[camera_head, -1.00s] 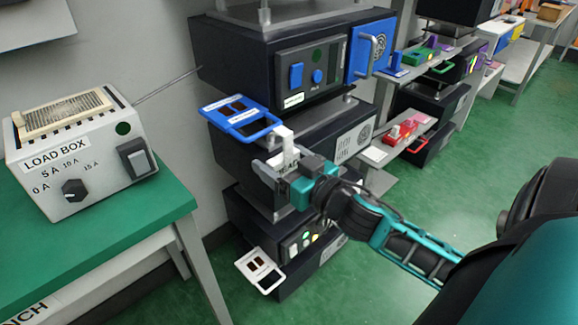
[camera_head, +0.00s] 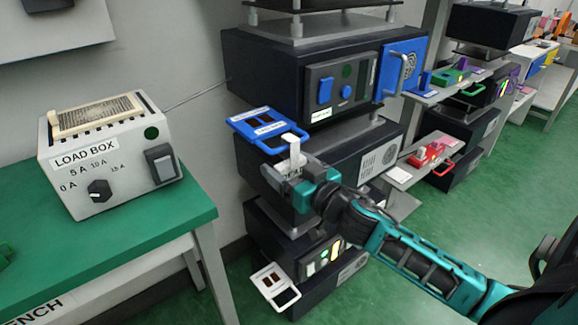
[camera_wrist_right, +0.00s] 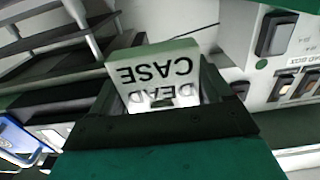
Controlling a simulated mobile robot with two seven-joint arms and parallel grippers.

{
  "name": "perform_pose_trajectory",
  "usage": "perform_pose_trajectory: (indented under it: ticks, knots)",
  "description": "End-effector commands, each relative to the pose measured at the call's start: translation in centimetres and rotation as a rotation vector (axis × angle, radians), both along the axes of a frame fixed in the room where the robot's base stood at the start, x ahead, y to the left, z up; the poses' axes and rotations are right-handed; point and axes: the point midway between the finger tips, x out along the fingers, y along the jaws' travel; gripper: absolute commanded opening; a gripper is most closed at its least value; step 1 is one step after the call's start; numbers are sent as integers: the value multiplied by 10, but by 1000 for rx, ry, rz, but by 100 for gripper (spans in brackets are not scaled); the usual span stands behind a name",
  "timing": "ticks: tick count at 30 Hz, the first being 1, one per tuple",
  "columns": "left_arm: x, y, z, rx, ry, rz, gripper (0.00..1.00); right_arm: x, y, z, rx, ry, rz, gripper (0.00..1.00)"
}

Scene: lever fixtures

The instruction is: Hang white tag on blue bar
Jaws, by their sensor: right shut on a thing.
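The white tag (camera_wrist_right: 155,75), lettered "DEAD CASE", is between the fingers of my right gripper (camera_wrist_right: 160,100) in the right wrist view. In the head view the tag (camera_head: 294,152) stands up from my right gripper (camera_head: 286,175), which is shut on it. The blue bar (camera_head: 290,129) is the open loop at the front of a blue slotted plate on the dark rack. The tag's upper end overlaps the bar's front right part in the picture; I cannot tell whether they touch. A blue frame (camera_wrist_right: 18,140) shows at the lower left of the wrist view. My left gripper is not in view.
A white load box (camera_head: 105,150) sits on a green bench (camera_head: 130,235) at left. A blue panel (camera_head: 403,70) with a grey handle is on the upper rack. A white slotted frame (camera_head: 275,285) juts out lower down. Green floor is free at right.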

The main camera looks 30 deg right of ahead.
Motion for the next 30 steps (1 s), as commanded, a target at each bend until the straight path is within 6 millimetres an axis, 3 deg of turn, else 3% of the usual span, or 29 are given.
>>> perform_pose_trajectory:
  ticks: [9,10,16,25,30]
  knots:
    - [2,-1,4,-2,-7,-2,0,0,0,-1,0,-1,0,49]
    - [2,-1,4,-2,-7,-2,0,0,0,-1,0,-1,0,81]
    - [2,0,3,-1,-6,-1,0,0,0,-1,0,-1,1,100]
    - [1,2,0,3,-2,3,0,-3,0,-1,1,0,1,100]
    - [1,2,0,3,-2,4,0,-19,-1,-2,4,2,1,100]
